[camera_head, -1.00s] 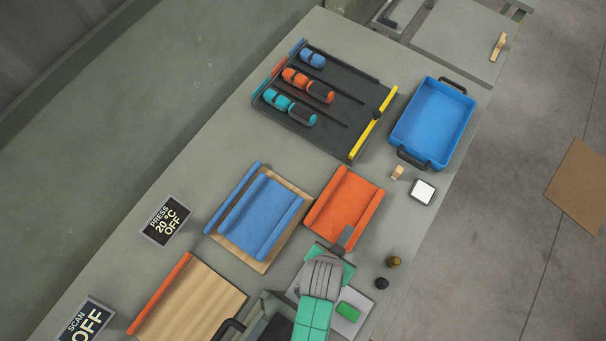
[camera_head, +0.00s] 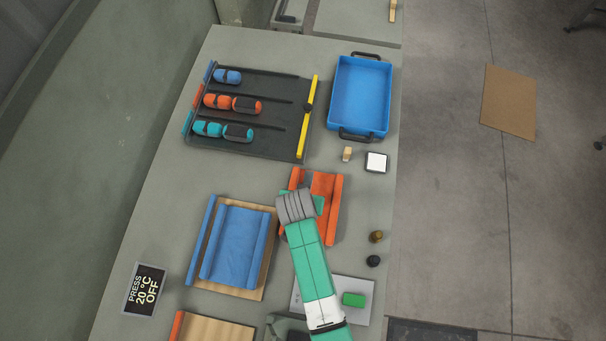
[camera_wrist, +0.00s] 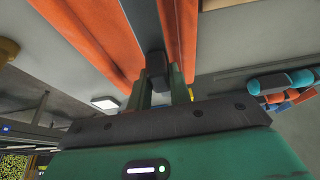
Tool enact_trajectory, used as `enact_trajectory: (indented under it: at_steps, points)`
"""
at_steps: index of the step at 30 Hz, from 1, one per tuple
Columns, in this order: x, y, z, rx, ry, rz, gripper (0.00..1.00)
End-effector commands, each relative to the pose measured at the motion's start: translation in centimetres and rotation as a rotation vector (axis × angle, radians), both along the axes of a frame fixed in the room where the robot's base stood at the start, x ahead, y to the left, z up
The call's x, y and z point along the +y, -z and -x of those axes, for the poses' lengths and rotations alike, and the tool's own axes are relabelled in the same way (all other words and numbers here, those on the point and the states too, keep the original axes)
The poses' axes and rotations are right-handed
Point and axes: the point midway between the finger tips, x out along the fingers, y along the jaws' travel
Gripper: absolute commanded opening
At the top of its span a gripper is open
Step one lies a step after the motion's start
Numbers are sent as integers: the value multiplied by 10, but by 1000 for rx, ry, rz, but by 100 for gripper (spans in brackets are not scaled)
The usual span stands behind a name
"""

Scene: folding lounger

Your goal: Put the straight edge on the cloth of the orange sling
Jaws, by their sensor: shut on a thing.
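The orange sling (camera_head: 335,212) lies on the bench in the middle of the head view, with raised rails along its two long sides. My gripper (camera_head: 312,203) is over its near left part and hides some of it. In the wrist view, my gripper (camera_wrist: 165,92) is shut on a dark grip block (camera_wrist: 157,66). A grey strip (camera_wrist: 142,20), which looks like the straight edge, runs from it between two orange bands of the sling (camera_wrist: 95,40). I cannot tell whether the strip touches the cloth.
A blue sling (camera_head: 235,245) on a wooden board lies left of the orange one. A black rack (camera_head: 265,100) with coloured rolls and a blue tray (camera_head: 360,95) stand beyond. A white square block (camera_head: 376,162), a small black knob (camera_head: 373,261) and a green block (camera_head: 354,299) sit nearby.

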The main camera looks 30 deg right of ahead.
Motion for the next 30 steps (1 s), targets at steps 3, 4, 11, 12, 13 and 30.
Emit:
enact_trajectory:
  at_steps: [3, 4, 11, 12, 13, 30]
  points:
    - [-1, 0, -4, -1, 0, 1, 0]
    - [-2, 0, -5, -1, 0, 1, 0]
    - [-4, 32, -11, 2, -1, 0, 0]
    - [-4, 35, -11, 0, -1, 0, 0]
    - [-4, 36, -11, -1, -1, 1, 0]
    - [-3, 39, -11, 0, 0, 0, 29]
